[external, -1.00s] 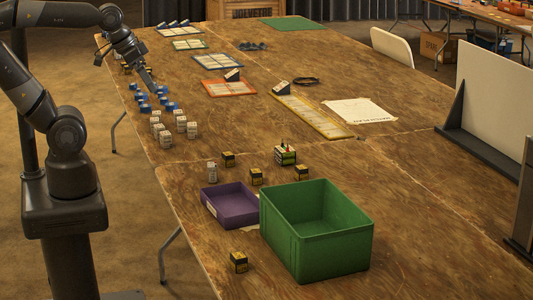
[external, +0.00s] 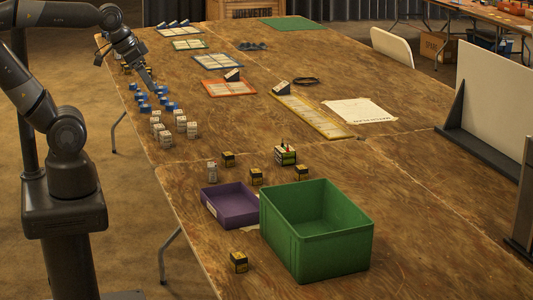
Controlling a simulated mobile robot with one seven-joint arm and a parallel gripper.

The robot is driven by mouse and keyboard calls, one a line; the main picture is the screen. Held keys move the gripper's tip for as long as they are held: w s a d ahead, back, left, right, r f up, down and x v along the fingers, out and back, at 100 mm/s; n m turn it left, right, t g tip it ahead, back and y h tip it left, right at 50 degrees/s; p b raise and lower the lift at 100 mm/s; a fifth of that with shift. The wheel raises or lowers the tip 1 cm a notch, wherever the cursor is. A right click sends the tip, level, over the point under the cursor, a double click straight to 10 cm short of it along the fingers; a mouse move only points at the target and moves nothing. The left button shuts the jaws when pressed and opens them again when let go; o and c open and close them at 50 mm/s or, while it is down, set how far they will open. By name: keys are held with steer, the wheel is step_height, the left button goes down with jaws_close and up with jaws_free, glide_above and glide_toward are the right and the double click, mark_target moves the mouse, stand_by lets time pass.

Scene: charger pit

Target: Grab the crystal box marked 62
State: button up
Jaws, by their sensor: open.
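Several small blue boxes (external: 169,106) stand in a cluster along the left edge of the table in the external view. Several white boxes (external: 165,140) stand just in front of them. Any number on the boxes is too small to read, so I cannot tell which one is marked 62. My arm partly hides the far-left boxes.
A green bin (external: 318,258) and a purple tray (external: 211,207) stand near the front, with yellow-and-black boxes (external: 238,262) around them. Coloured grid mats (external: 313,117) lie farther back. The table's right front is clear.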

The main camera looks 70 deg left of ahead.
steer(key=c, duration=0.4)
steer(key=shift+o, duration=0.2)
steer(key=n+g, duration=0.1)
steer(key=g, duration=0.5)
glide_above(229, 153)
step_height(229, 153, down, 24)
steer(key=shift+s+f, duration=0.1)
steer(key=shift+s, duration=0.05)
step_height(229, 153, down, 10)
steer(key=shift+d+f, duration=0.15)
steer(key=shift+f, duration=0.1)
